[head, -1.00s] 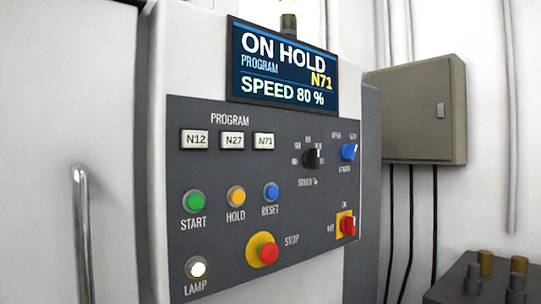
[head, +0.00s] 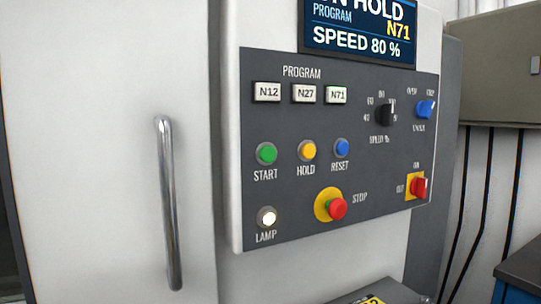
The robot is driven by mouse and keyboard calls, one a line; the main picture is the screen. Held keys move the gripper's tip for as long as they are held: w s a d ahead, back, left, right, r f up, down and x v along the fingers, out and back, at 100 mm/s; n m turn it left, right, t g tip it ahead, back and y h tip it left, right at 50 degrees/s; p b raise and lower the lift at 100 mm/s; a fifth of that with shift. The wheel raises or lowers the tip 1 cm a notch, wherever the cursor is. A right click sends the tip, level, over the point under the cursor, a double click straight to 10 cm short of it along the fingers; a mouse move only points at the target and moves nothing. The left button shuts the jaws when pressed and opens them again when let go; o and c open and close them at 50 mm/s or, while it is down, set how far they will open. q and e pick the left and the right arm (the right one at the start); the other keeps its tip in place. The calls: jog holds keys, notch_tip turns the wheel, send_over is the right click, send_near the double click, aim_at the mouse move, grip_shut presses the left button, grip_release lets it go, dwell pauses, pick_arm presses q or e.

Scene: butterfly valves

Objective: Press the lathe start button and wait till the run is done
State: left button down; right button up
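The green START button (head: 266,153) is at the left of the dark control panel (head: 290,210), with the yellow HOLD button (head: 307,151) and blue RESET button (head: 341,148) to its right. The screen (head: 357,35) above is cut off at the top; it shows part of "HOLD", program N71 and speed 80 %. The white lamp (head: 266,217) below START looks lit. Neither of my grippers is in the head view.
A red STOP button (head: 337,208) on a yellow base sits below RESET. A red switch (head: 418,187) is at the panel's lower right. A vertical door handle (head: 168,205) stands out to the left. A grey box (head: 505,80) and black cables are at the right.

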grip_shut()
dwell(1.6)
